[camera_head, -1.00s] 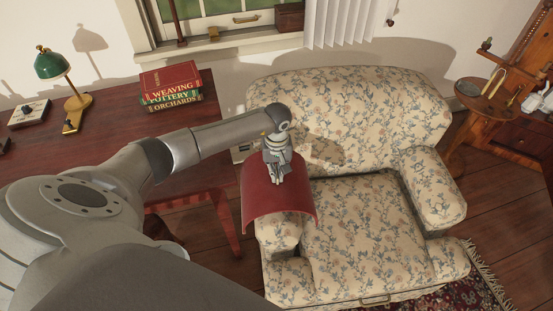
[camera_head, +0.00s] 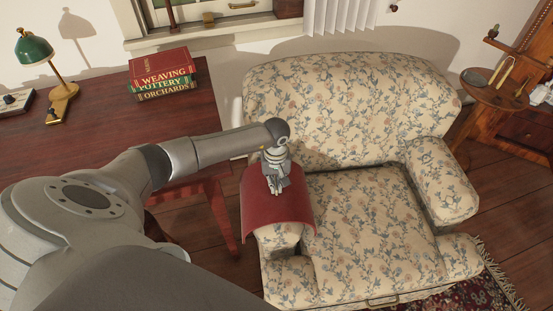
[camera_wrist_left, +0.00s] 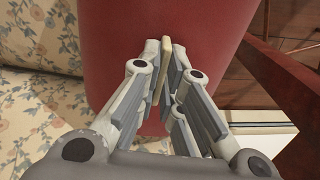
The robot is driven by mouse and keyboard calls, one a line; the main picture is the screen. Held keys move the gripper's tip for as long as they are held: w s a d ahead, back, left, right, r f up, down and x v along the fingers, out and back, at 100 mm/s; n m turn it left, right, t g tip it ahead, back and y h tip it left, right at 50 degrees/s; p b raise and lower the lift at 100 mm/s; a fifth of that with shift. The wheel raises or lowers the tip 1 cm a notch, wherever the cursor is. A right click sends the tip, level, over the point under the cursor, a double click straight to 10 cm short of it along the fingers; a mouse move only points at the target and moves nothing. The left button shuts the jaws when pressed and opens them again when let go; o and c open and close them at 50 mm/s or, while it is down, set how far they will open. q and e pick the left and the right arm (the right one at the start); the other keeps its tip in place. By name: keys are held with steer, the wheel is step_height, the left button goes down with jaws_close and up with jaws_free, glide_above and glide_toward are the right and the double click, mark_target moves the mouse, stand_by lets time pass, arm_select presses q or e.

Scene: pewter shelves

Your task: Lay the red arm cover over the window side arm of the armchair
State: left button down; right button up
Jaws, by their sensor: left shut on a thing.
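The red arm cover (camera_head: 285,212) is a curved, arched sheet in the head view. It sits at the left arm of the floral armchair (camera_head: 360,210), over its top, with the arm's front (camera_head: 279,240) showing below. I cannot tell whether it touches the arm. My left gripper (camera_head: 273,190) is above the cover, pointing down. In the left wrist view, its fingers (camera_wrist_left: 166,65) are shut on a thin beige tab (camera_wrist_left: 164,60) on the red cover (camera_wrist_left: 205,22). My right gripper is not in view.
A dark wooden desk (camera_head: 110,105) with a stack of books (camera_head: 163,77) and a green lamp (camera_head: 35,48) stands left of the chair. A small round table (camera_head: 490,90) is at the right. A fringed rug (camera_head: 470,298) lies in front.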

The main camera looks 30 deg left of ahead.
arm_select(q)
steer(key=shift+f, duration=0.15)
steer(key=c, duration=1.5)
jaws_free()
steer(key=shift+c, duration=0.2)
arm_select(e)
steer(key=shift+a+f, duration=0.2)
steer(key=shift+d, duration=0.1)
